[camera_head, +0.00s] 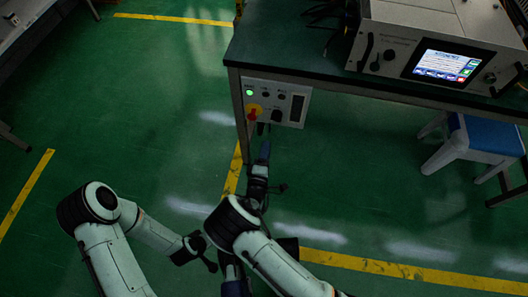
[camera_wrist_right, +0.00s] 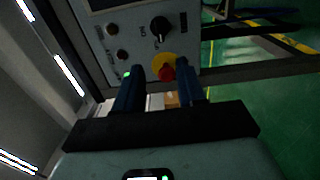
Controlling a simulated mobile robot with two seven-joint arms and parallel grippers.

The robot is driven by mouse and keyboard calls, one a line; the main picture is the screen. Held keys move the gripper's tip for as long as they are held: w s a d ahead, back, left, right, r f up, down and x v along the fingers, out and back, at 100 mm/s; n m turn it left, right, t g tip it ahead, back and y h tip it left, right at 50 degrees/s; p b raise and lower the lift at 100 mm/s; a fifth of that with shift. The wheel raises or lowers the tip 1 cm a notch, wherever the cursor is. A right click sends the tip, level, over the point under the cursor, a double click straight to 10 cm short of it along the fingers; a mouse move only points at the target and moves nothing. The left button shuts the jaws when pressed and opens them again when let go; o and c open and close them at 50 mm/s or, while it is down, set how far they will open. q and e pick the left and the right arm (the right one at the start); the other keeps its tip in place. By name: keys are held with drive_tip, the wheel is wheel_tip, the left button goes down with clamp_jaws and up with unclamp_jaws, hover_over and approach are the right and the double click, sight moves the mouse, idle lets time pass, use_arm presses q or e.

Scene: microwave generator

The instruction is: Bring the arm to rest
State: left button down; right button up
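My right arm reaches toward a control panel (camera_head: 298,88) fixed to the front of the workbench. My right gripper (camera_head: 264,129) is close to the panel's lower edge. In the right wrist view the two blue fingers of the right gripper (camera_wrist_right: 160,72) stand apart with a gap between them. A red knob on a yellow disc (camera_wrist_right: 167,73) shows at the fingertips; I cannot tell whether they touch it. The knob also shows in the head view (camera_head: 254,112).
The workbench (camera_head: 290,60) carries a generator (camera_head: 395,45) with a lit screen (camera_head: 442,65). The panel has a lit green lamp (camera_head: 249,92) and a black dial (camera_wrist_right: 159,27). A blue-topped stool (camera_head: 488,134) stands under the bench. The green floor at left is clear.

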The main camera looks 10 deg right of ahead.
idle(0.5)
